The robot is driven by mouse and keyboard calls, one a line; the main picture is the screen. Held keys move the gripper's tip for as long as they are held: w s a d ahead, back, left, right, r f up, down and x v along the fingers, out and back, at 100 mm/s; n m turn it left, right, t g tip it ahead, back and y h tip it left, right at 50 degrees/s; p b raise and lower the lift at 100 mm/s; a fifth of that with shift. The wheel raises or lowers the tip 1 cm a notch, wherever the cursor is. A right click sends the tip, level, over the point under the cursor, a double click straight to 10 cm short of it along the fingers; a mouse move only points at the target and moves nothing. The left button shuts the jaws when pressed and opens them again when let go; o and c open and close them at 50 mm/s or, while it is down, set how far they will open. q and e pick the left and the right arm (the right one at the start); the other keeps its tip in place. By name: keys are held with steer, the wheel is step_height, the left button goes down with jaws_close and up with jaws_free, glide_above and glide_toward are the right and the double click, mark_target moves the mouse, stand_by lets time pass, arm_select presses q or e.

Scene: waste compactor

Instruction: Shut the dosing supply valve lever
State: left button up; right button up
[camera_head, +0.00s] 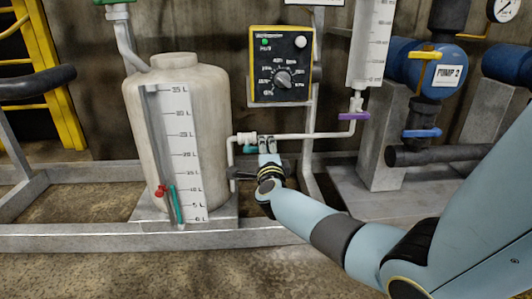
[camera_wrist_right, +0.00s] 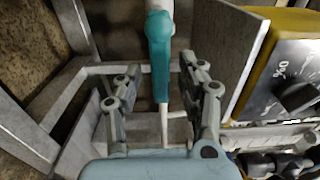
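A teal valve lever (camera_head: 250,149) sits on the thin white pipe (camera_head: 300,136) to the right of the white tank (camera_head: 185,115). My right gripper (camera_head: 266,143) is at this valve, its fingers partly covering the pipe and the lever's right end. In the right wrist view the teal lever (camera_wrist_right: 160,55) runs up and down the picture between the two spread fingertips of my right gripper (camera_wrist_right: 158,75), with gaps on both sides. A thin white piece extends below it between the fingers. My right gripper is open. My left gripper is not in view.
A yellow-black dosing control box (camera_head: 281,65) hangs above the pipe. A purple lever (camera_head: 353,116) is under the graduated tube (camera_head: 370,42). Pump 2 (camera_head: 430,72) stands on a concrete block at right. A grey frame beam (camera_head: 120,237) runs in front; the floor before it is clear.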

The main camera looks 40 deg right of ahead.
jaws_close()
stand_by(0.3)
stand_by(0.3)
